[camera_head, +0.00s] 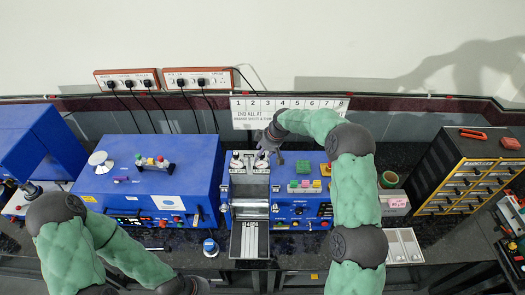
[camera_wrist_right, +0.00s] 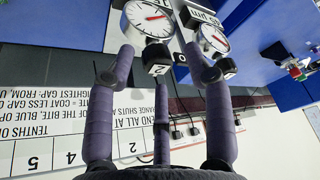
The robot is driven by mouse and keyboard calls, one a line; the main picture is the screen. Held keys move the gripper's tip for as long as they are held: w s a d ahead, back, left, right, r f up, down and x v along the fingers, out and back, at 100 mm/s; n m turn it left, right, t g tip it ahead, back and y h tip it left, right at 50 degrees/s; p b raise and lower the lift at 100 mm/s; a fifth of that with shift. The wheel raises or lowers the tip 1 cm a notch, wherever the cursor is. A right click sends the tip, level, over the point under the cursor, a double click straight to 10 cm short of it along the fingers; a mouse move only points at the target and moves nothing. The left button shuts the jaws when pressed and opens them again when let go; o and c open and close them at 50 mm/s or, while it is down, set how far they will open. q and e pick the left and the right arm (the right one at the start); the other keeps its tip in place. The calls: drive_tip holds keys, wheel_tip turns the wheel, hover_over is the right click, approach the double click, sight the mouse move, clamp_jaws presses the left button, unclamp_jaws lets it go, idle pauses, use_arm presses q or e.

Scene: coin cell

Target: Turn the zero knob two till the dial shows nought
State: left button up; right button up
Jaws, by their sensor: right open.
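Two round white dials with red needles stand on the coating machine (camera_head: 249,205). In the right wrist view the left dial (camera_wrist_right: 150,17) has its needle pointing right and slightly up; its scale is too small to read. A black knob (camera_wrist_right: 156,57) with a white mark resembling a 2 sits by this dial. My right gripper (camera_wrist_right: 158,52) is open, with a finger on each side of this knob; contact is unclear. The other dial (camera_wrist_right: 213,38) is further right, its knob partly behind a finger. My left gripper (camera_head: 190,286) is at the bottom edge, its fingers unclear.
A blue box (camera_head: 150,185) stands left of the machine, carrying small coloured parts. A blue unit with coloured blocks (camera_head: 304,186) lies right, partly behind my right arm. A lettered sign (camera_head: 289,108) stands behind. A drawer cabinet (camera_head: 468,170) is at the right.

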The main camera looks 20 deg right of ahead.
drive_tip(key=shift+w+f, duration=0.25)
drive_tip(key=shift+f, duration=0.1)
drive_tip(key=shift+s+r, duration=0.1)
drive_tip(key=shift+s, duration=0.05)
drive_tip(key=c, duration=0.7)
clamp_jaws()
